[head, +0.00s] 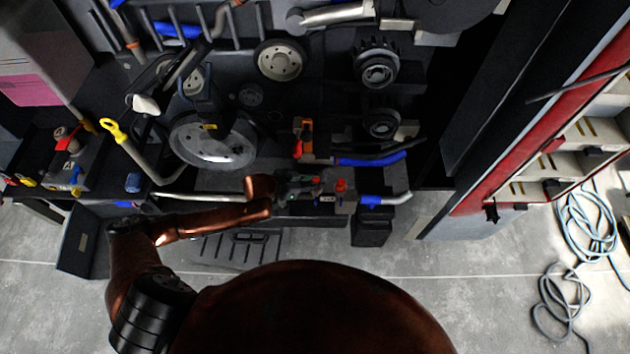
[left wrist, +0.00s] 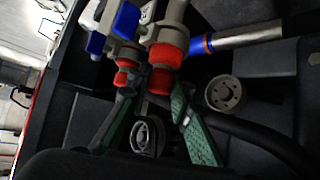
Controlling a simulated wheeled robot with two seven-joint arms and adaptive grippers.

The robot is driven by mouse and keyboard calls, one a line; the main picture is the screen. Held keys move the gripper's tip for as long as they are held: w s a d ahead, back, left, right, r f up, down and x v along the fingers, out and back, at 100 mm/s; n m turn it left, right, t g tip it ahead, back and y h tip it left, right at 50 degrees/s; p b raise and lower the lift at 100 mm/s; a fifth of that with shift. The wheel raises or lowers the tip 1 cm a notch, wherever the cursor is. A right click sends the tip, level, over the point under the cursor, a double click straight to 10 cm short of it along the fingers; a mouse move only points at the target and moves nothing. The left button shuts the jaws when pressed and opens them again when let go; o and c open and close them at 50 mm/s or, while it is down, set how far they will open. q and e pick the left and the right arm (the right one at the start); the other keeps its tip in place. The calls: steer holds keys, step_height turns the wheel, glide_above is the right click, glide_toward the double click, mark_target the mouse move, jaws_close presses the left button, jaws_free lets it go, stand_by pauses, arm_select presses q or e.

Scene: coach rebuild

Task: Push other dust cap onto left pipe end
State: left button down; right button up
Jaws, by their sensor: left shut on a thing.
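My left gripper (head: 300,185) has green fingers, shut on a red dust cap (left wrist: 162,80). In the left wrist view, the fingers (left wrist: 156,88) sit on either side of the cap's narrower part. The cap is in line with a grey pipe end (left wrist: 170,32) and appears to touch it; how deep it sits cannot be told. The held cap also shows as a small red patch in the head view (head: 316,181). A second red cap (left wrist: 124,75) is at the neighbouring pipe end, and shows right of my gripper in the head view (head: 341,185). My right gripper is not in view.
Blue-sleeved pipes (head: 370,160) lie close behind and right of my gripper. An orange-red fitting (head: 303,138) stands behind it. Pulleys (head: 376,70) and a large disc (head: 212,140) fill the bench. A red tool cabinet (head: 520,150) stands to the right.

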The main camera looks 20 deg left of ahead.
arm_select(q)
steer(key=shift+s+f, duration=0.1)
steer(key=shift+f, duration=0.6)
stand_by(0.4)
steer(key=c, duration=1.7)
jaws_free()
steer(key=shift+o, duration=0.9)
steer(key=shift+o, duration=1.3)
steer(key=shift+r, duration=0.1)
steer(key=shift+p+v, duration=0.95)
steer(key=shift+p, duration=0.05)
steer(key=p+v, duration=0.5)
steer(key=v, duration=0.1)
steer(key=shift+p, duration=0.3)
